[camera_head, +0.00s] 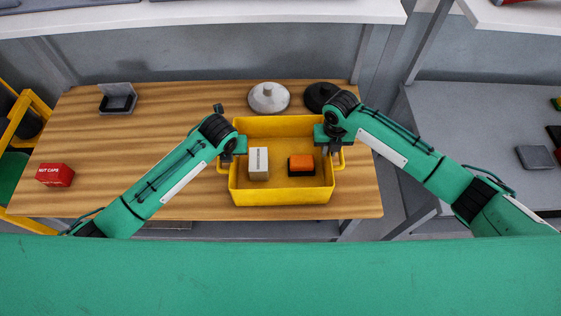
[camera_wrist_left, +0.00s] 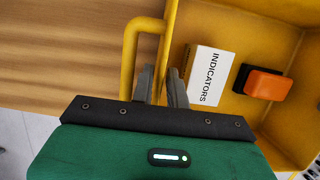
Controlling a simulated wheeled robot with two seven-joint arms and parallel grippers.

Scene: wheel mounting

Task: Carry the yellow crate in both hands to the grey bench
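The yellow crate (camera_head: 282,197) stands on the wooden table, with a handle at each side. It holds a white box marked INDICATORS (camera_head: 259,163) and an orange and black block (camera_head: 301,165). My left gripper (camera_head: 230,155) is at the crate's left side. In the left wrist view its two fingers (camera_wrist_left: 163,88) are apart, with the crate's wall showing between them and the handle loop (camera_wrist_left: 130,55) to their left. My right gripper (camera_head: 333,148) is at the crate's right handle; its fingers are too small to read. The grey bench (camera_head: 450,115) is at the right.
A grey domed part (camera_head: 268,97) and a black round part (camera_head: 319,96) stand behind the crate. A small black open box (camera_head: 118,98) and a red NUT CAPS box (camera_head: 55,175) are on the table's left. A dark grey item (camera_head: 535,157) lies on the bench; its left part looks clear.

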